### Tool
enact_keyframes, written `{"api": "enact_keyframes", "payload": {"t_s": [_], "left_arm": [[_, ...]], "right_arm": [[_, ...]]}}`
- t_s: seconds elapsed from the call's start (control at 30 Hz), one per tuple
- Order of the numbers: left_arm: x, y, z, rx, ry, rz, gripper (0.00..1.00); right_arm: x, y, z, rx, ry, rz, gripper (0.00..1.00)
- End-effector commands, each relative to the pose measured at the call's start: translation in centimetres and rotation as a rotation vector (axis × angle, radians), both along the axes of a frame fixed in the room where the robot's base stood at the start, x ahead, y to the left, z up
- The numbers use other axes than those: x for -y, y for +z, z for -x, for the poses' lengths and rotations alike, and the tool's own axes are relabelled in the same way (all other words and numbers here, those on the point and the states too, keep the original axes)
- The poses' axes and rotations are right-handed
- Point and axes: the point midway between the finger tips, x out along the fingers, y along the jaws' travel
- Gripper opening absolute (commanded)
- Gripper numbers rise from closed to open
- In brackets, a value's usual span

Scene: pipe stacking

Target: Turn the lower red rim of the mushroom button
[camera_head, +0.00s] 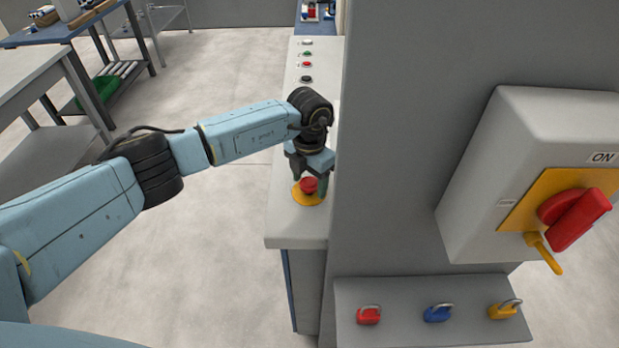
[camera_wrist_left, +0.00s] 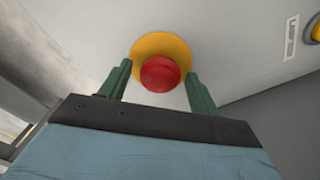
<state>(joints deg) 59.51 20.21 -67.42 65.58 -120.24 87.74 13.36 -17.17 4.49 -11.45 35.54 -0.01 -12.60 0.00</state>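The red mushroom button (camera_head: 309,185) sits on a yellow round base (camera_head: 300,197) near the front end of the grey console top. In the left wrist view the red button (camera_wrist_left: 160,74) shows in front of its yellow base (camera_wrist_left: 150,45). My left gripper (camera_head: 310,183) is over the button, its green fingers pointing down. In the wrist view the left gripper's two fingers (camera_wrist_left: 158,82) stand apart, one on each side of the button. I cannot tell whether they touch it. The lower rim is not clearly visible. My right gripper is not in view.
A grey wall (camera_head: 400,150) rises right beside the console (camera_head: 283,228). It carries a switch box (camera_head: 465,180) with a red rotary handle (camera_head: 577,217). Below are red, blue and yellow padlocks on a shelf (camera_head: 400,330). Small buttons (camera_head: 307,65) line the console's far part.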

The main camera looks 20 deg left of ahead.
Motion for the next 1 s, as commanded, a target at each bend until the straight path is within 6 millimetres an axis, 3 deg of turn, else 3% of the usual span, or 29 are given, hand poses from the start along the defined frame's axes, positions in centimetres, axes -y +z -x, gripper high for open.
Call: {"api": "enact_keyframes", "payload": {"t_s": [0.27,0.43,0.8,1.0], "left_arm": [[0.1,0.2,-0.1,0.003,0.0,0.001,0.65],[0.1,1.5,-0.2,0.004,-0.001,0.003,0.65],[0.0,9.4,-0.2,0.007,-0.001,0.002,0.65],[0.0,12.4,-0.1,0.004,0.0,0.001,0.65]], "right_arm": [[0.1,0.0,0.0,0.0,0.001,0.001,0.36],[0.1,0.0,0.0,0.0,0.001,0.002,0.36],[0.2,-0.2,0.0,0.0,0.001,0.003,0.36],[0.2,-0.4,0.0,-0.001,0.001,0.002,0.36]]}}
